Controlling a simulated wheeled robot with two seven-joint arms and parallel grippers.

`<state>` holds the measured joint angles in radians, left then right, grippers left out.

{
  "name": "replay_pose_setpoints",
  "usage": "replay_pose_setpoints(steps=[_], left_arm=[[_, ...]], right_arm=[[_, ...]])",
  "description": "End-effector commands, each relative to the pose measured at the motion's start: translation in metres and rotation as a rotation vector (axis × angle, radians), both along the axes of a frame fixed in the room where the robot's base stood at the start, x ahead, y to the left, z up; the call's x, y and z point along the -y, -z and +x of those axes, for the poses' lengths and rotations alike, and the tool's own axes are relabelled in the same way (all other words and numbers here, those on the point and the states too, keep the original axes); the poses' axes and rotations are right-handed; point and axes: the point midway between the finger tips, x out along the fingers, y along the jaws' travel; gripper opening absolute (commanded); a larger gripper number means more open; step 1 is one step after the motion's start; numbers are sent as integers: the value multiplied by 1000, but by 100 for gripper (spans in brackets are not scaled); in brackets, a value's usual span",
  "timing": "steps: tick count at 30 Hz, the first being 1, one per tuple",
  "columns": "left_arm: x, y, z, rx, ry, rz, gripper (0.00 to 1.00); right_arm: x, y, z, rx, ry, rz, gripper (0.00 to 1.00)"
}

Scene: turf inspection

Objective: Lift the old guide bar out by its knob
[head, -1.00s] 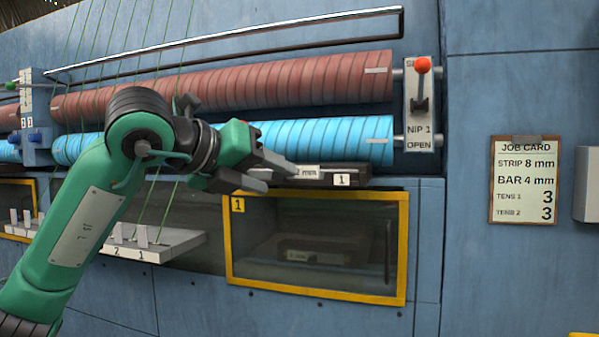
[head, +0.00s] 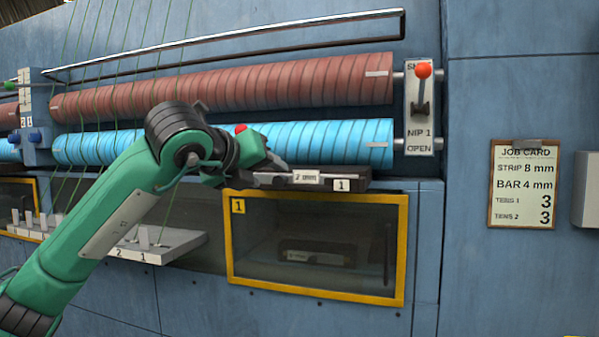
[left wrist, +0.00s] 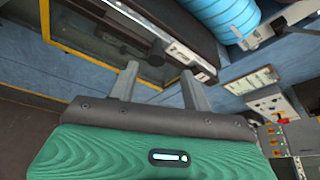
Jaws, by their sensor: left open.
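The old guide bar (head: 306,177), dark with a "2 mm" label, lies in the slot marked 1 below the blue roller. In the left wrist view the bar (left wrist: 180,46) runs diagonally, and a dark round knob (left wrist: 157,52) stands out from it. My left gripper (head: 270,163) is at the bar's left part in the head view, its fingertips hard to make out. In the left wrist view its two open fingers (left wrist: 160,74) point at the bar, with the knob between and just beyond their tips. Nothing is held. My right gripper is not in view.
A yellow-framed window (head: 315,295) marked 1 sits below, with another dark bar (head: 315,252) behind it. The blue roller (head: 330,143) is close above. The red-knobbed nip lever (head: 422,85) is right of the rollers. The job card (head: 523,184) reads BAR 4 mm.

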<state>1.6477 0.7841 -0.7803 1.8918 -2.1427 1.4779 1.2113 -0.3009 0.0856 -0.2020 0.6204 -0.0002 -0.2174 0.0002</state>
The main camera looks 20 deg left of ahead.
Motion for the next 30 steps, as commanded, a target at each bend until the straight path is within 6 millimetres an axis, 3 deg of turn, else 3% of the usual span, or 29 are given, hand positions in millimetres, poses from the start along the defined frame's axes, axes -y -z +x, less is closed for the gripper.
replay_pose_setpoints(steps=[3, 9, 18, 26, 30], left_arm=[[0, 0, 15, -4, -1, 0, 49], [4, 10, 38, -4, -1, 0, 49], [6, 14, 43, 0, 1, 0, 49], [6, 14, 43, 0, 1, 0, 0], [6, 13, 43, 2, 1, -1, 0]], right_arm=[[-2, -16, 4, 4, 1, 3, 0], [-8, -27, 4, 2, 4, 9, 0], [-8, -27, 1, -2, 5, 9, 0], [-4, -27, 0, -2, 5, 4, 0], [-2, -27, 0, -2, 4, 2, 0]])
